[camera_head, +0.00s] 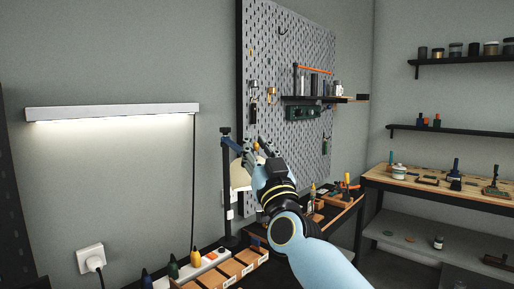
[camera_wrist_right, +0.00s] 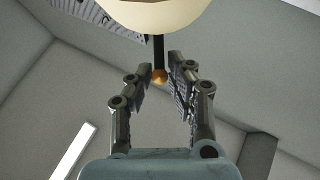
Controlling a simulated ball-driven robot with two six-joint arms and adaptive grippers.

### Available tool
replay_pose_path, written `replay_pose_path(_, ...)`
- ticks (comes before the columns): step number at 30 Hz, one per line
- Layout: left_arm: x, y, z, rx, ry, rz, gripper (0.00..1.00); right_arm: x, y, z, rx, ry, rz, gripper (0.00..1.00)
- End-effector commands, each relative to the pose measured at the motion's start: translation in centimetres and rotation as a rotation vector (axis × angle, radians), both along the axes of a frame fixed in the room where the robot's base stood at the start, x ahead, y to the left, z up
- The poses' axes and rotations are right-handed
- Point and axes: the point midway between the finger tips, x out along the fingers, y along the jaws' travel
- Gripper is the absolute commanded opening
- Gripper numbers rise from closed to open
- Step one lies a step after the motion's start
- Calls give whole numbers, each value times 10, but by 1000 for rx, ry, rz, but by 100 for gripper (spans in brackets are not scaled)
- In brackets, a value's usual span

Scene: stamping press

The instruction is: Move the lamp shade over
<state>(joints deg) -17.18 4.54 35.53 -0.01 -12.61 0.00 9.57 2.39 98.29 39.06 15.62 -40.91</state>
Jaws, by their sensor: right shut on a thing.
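The cream lamp shade (camera_head: 239,176) hangs by the dark lamp post (camera_head: 227,190), partly hidden behind my right gripper. In the right wrist view the shade (camera_wrist_right: 155,12) is at the top edge, with a dark stem ending in a small gold ball knob (camera_wrist_right: 159,76). My right gripper (camera_head: 257,146) is shut on this knob; in the right wrist view its fingers (camera_wrist_right: 160,80) stand on either side of it. My left gripper is not in view.
A pegboard (camera_head: 285,60) with tools and a small shelf (camera_head: 320,99) stands behind the gripper. Below are a bench with wooden boxes (camera_head: 235,267) and bottles (camera_head: 172,267). A wooden workbench (camera_head: 430,185) is at the right. A lit wall lamp (camera_head: 110,112) is at the left.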

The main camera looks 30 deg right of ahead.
Motion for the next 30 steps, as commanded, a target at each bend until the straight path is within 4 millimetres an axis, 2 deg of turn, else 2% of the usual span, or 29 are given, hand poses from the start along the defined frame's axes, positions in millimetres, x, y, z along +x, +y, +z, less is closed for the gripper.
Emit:
replay_pose_path(7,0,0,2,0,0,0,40,1,0,4,-1,-4,-1,0)
replay_pose_path(15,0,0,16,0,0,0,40,9,-2,18,-1,-5,-1,0)
replay_pose_path(23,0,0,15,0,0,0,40,10,-2,17,-1,-4,-1,0)
replay_pose_path(24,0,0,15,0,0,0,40,10,-2,17,-1,-4,-1,17)
replay_pose_path(30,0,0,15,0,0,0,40,10,-2,16,-1,-1,-1,44)
